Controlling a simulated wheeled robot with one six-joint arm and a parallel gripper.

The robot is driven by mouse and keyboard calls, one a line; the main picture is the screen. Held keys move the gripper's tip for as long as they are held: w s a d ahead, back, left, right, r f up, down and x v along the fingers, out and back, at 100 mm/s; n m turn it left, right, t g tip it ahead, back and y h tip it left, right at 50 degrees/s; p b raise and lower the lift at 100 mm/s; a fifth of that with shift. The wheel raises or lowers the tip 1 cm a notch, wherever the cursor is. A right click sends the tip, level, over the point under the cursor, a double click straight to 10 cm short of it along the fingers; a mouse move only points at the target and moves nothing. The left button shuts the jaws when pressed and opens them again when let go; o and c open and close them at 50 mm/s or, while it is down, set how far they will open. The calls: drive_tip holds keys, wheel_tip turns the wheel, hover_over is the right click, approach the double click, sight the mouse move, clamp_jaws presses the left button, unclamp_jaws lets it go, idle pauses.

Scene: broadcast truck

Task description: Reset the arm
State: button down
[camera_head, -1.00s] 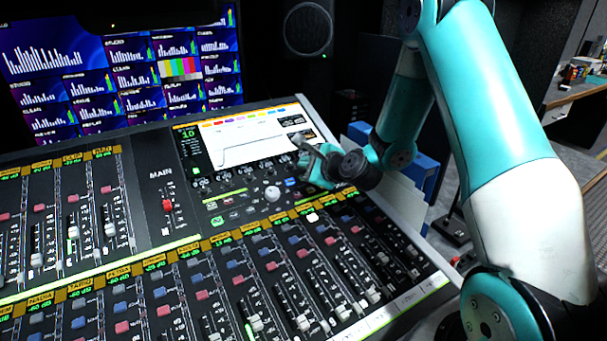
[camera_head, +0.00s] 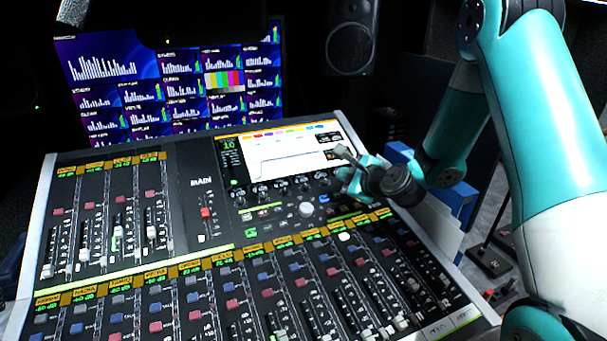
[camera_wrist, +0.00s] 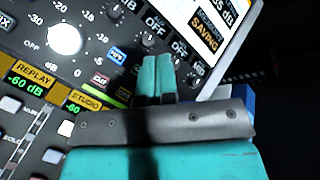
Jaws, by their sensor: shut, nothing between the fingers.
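My teal and white arm comes in from the right in the head view and reaches over the mixing console (camera_head: 190,262). My gripper (camera_head: 342,156) is above the right part of the console, beside its bright screen (camera_head: 290,152). In the wrist view the two teal fingers of my gripper (camera_wrist: 155,62) lie side by side, closed, with nothing between them. A large white knob (camera_wrist: 65,39) and small coloured buttons show to the left of the fingers there. I cannot tell whether the fingertips touch the panel.
A wall of monitors (camera_head: 180,85) stands behind the console, with a black speaker (camera_head: 350,36) to its right. Blue and white folders (camera_head: 450,200) stand close to the console's right edge, near my arm. Fader rows fill the front of the console.

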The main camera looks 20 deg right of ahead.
drive_tip(key=s+a+r+n+g+y, duration=0.3)
drive_tip(key=s+a+r+n, duration=0.15)
drive_tip(key=a+n, duration=0.35)
drive_tip(key=s+a+r+n+g+y, duration=0.2)
drive_tip(key=s+a+r+n+g, duration=0.15)
drive_tip(key=s+a+n, duration=0.45)
drive_tip(key=s+a+r+n+g+h, duration=0.1)
drive_tip(key=s+r+n+g, duration=0.1)
drive_tip(key=s+n, duration=0.5)
drive_tip(key=s+a+r+n+g+h, duration=0.2)
drive_tip(key=s+n+g, duration=0.3)
drive_tip(key=s, duration=0.8)
drive_tip(key=n, duration=0.3)
drive_tip(key=shift+r, duration=0.15)
drive_tip(key=shift+w, duration=0.1)
